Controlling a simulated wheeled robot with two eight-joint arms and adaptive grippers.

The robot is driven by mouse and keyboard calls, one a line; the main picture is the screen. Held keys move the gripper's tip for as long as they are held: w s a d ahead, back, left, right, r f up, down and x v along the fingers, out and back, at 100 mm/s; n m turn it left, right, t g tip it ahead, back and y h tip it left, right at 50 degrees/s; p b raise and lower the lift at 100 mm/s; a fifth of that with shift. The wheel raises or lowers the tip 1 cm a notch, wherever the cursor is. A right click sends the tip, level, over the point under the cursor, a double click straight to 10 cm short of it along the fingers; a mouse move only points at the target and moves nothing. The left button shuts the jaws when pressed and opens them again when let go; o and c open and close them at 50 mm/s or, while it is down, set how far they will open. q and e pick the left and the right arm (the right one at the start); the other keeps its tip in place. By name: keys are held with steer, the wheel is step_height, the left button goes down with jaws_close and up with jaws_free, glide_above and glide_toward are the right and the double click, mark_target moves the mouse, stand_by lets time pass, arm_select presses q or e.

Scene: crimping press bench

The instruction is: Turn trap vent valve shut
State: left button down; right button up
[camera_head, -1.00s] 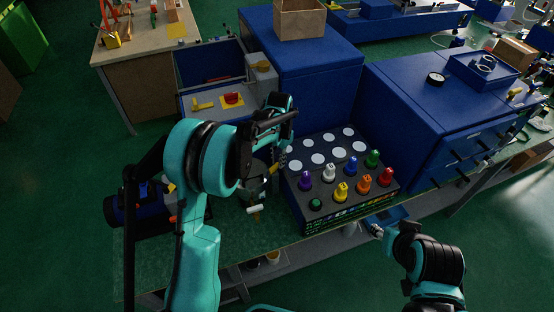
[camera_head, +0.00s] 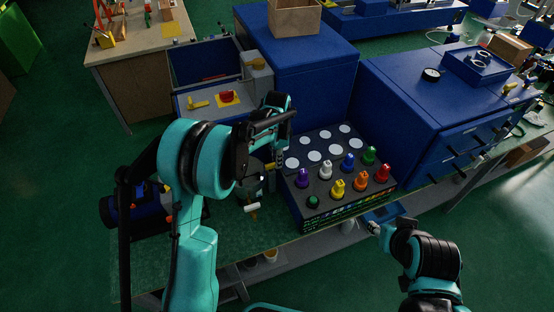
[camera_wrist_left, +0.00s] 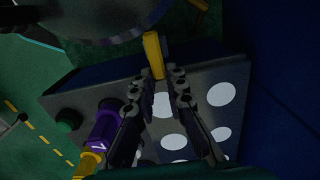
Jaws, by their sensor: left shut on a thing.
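A yellow lever handle (camera_wrist_left: 153,55), which looks like the valve's handle, is between my left gripper's fingertips (camera_wrist_left: 163,76) in the left wrist view. The left gripper is shut on it. In the head view the same handle shows as a small yellow piece (camera_head: 270,167) at the left gripper (camera_head: 277,160), beside a grey rounded vessel (camera_head: 247,187). The valve body is mostly hidden by my arm. My right gripper (camera_head: 373,229) is low at the bench's front edge, away from the valve; its fingers are too small to tell.
A dark box (camera_head: 318,210) with several coloured knobs and white discs stands just right of the valve. Its purple knob (camera_wrist_left: 103,130) is close under the left fingers. Blue cabinets (camera_head: 305,85) stand behind.

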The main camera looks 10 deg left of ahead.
arm_select(q)
steer(key=c, duration=1.5)
jaws_free()
steer(key=shift+c, duration=0.2)
step_height(320, 180, up, 12)
steer(key=s+a+r+n+t+b, duration=0.1)
steer(key=s+r+n+t, duration=0.15)
steer(key=s, duration=0.35)
steer(key=s+a+r+n+t+b, duration=0.1)
steer(key=s+n, duration=0.2)
steer(key=s, duration=0.3)
steer(key=s+a+f+n+t+b, duration=0.1)
steer(key=s+f+n+t, duration=0.2)
steer(key=s, duration=1)
step_height(320, 180, down, 3)
steer(key=n, duration=0.3)
steer(key=shift+s+a+t, duration=0.15)
steer(key=shift+s+t, duration=0.2)
